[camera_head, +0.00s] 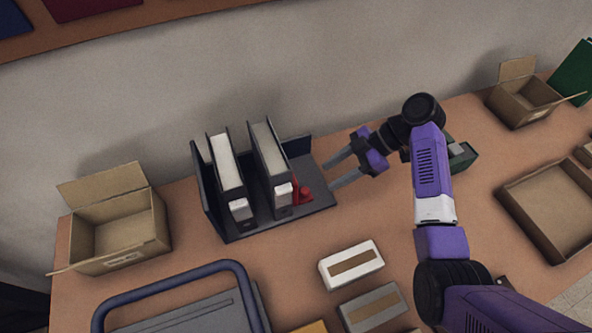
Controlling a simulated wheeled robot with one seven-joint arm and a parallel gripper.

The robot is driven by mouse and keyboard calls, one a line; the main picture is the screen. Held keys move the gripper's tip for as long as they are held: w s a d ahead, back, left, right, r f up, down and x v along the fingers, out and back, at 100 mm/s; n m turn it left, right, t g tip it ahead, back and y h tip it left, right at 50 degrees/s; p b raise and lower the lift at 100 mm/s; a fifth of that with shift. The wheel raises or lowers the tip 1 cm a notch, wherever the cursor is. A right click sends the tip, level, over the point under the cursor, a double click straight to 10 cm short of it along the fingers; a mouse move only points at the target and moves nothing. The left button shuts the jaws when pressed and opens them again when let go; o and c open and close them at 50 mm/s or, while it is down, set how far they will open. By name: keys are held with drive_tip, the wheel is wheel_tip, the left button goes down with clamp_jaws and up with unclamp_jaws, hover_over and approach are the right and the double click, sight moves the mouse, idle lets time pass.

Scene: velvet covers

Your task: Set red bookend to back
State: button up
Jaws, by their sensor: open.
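A small red bookend (304,192) stands in a dark open-fronted holder (318,195), close against the right side of a dark binder (270,165). The binder partly hides it. A second dark binder (226,175) stands further left in the same holder, with a gap between the two. My gripper (336,173) is open and empty. Its two fingers point left toward the holder's right end, a little to the right of the red bookend and apart from it.
An open cardboard box (150,225) stands at left, another (525,100) at back right. A greenish-grey box (462,155) is behind my arm. White (351,264) and grey (371,308) boxes lie in front. A shallow brown tray (520,215) is at right.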

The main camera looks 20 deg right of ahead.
sight(306, 190)
drive_tip(key=p+x, duration=0.1)
drive_tip(key=x, duration=0.7)
drive_tip(key=shift+w+r+p, duration=0.1)
drive_tip(key=shift+w+p, duration=0.05)
drive_tip(key=shift+p, duration=0.2)
drive_tip(key=shift+c, duration=0.2)
clamp_jaws()
idle(0.9)
